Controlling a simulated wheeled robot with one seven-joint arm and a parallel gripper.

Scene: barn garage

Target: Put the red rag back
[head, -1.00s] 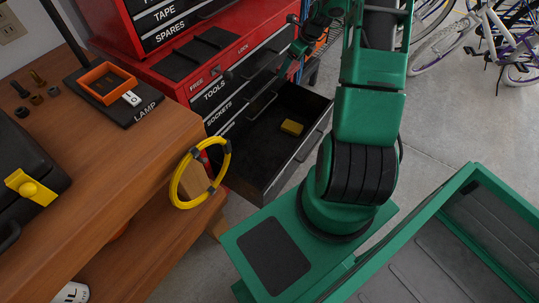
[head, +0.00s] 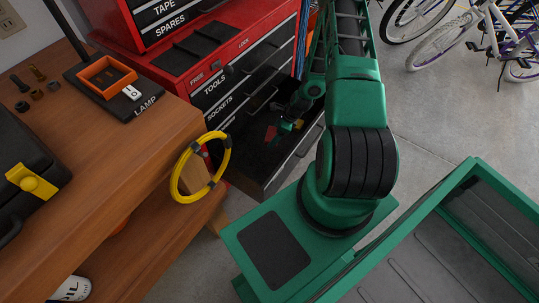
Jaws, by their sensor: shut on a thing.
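My gripper (head: 283,130) is down inside the open drawer (head: 251,153) of the red tool cabinet. It is shut on the red rag (head: 270,133), of which only a small red patch shows at the fingertips. The rag is within the drawer's outline, low over its dark floor; I cannot tell whether it touches the floor. The yellow block seen earlier in this drawer is hidden by my gripper or arm.
The wooden workbench (head: 110,150) holds a lamp base (head: 118,92) and a dark case (head: 25,160). A yellow hoop (head: 178,180) hangs at the bench's edge, close to the drawer. Bicycles (head: 480,35) stand at the back right. The concrete floor (head: 430,120) is clear between.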

